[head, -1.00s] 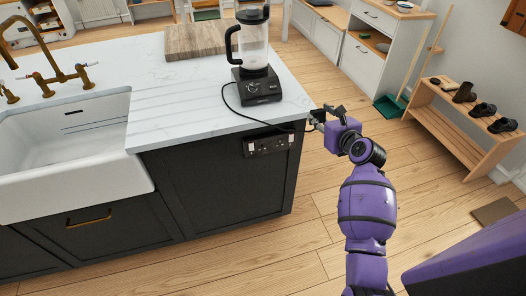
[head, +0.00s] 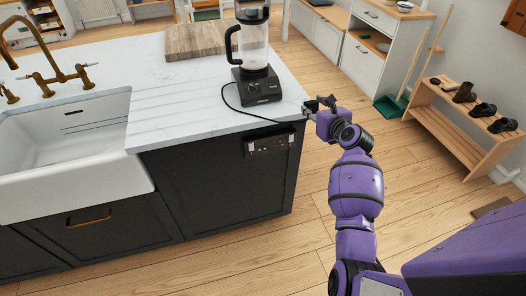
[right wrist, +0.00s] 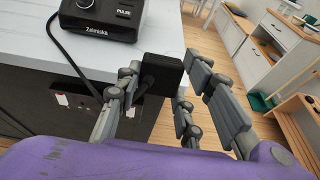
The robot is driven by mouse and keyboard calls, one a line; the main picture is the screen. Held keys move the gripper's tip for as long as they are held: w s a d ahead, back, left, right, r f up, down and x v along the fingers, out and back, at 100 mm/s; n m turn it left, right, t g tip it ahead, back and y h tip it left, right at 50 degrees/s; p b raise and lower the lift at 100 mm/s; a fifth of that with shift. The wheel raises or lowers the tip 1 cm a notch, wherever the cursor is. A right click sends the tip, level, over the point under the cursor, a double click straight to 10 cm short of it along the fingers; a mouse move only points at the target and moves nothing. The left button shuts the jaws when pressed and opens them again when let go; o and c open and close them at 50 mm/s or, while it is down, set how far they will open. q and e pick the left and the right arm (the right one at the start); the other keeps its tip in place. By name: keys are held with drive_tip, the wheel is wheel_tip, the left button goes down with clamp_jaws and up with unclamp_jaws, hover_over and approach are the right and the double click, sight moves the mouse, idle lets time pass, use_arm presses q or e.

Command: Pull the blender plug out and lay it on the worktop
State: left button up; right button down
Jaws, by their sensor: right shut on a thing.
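The blender (head: 256,60) stands upright on the white worktop (head: 185,90), near its right edge. Its black cord runs over the front edge toward my right gripper. My right gripper (head: 314,106) is just off the worktop's right front corner. In the right wrist view it is shut on the black plug (right wrist: 160,74), with fingers on both sides. The plug is clear of the socket panel (head: 270,145), which is on the dark cabinet front below the worktop; it also shows in the right wrist view (right wrist: 72,104). My left gripper is not in view.
A wooden board (head: 203,41) lies behind the blender. The white sink (head: 65,145) and brass tap (head: 55,75) are at left. Bare worktop lies left of the blender. A shoe bench (head: 455,125) stands at right across open floor.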

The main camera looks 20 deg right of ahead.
sight(313, 106)
drive_tip(key=shift+w, duration=1.55)
drive_tip(key=shift+w+a+b, duration=0.2)
drive_tip(key=shift+w+b, duration=0.55)
drive_tip(key=shift+w, duration=3.05)
drive_tip(key=shift+r+b+x, duration=0.2)
drive_tip(key=shift+b+x, duration=0.1)
drive_tip(key=shift+x, duration=0.8)
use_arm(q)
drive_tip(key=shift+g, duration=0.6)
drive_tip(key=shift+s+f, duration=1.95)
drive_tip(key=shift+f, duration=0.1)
use_arm(e)
drive_tip(key=shift+w+r, duration=0.15)
drive_tip(key=shift+w, duration=0.35)
drive_tip(key=shift+f+b, duration=0.4)
drive_tip(key=shift+f, duration=0.8)
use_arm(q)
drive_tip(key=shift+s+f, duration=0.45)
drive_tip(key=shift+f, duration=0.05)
use_arm(e)
drive_tip(key=c, duration=1.1)
unclamp_jaws()
